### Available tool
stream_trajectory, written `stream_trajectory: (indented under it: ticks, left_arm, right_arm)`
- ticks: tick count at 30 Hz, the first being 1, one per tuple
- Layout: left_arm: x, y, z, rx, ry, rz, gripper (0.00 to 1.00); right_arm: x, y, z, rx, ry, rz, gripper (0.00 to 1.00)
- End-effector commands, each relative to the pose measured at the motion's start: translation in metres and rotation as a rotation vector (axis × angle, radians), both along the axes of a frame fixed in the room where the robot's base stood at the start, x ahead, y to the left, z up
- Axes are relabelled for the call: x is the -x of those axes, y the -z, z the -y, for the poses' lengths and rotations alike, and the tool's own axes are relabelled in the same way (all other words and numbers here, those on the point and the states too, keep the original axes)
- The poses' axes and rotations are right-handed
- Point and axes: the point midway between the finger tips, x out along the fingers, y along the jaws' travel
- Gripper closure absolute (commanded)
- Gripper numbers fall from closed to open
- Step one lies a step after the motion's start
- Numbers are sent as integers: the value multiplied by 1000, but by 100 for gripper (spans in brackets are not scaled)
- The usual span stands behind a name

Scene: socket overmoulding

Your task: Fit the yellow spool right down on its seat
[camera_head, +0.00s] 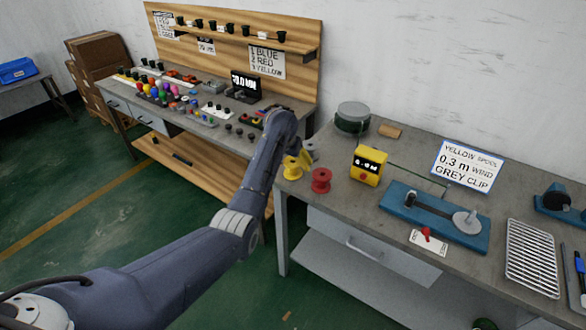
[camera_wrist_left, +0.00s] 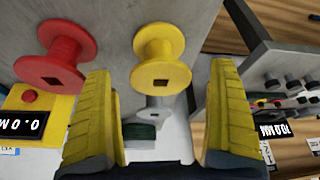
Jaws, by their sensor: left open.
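The yellow spool (camera_head: 292,169) stands near the left front corner of the right-hand workbench. In the left wrist view the yellow spool (camera_wrist_left: 159,52) shows a square hole in its end and lies ahead of my fingers. My left gripper (camera_wrist_left: 160,82) is open, with one yellow finger to each side of the spool's line and nothing visibly held. In the head view my arm hides most of that gripper. My right gripper is out of view.
A yellow meter (camera_head: 369,166), a grey-green drum (camera_head: 352,117), a sign (camera_head: 467,165) and a wire rack (camera_head: 532,257) are also on the bench.

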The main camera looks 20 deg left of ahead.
Motion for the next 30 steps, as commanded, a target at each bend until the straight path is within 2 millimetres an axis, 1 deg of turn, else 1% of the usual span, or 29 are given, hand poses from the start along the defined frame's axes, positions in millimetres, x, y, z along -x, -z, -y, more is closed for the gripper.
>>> stream_trajectory:
  ticks: [3, 6, 15, 30]
  left_arm:
    - [-4, 9, 0, -2, 0, -1, 9]
    - [-6, 14, 0, -1, 0, 0, 9]
    - [-7, 15, 0, -1, 0, 1, 9]
    - [-7, 15, 1, -1, 0, 1, 67]
  right_arm:
    - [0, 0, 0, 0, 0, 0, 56]
    - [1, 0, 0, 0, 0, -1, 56]
    - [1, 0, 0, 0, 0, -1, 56]
    - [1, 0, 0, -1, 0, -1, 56]
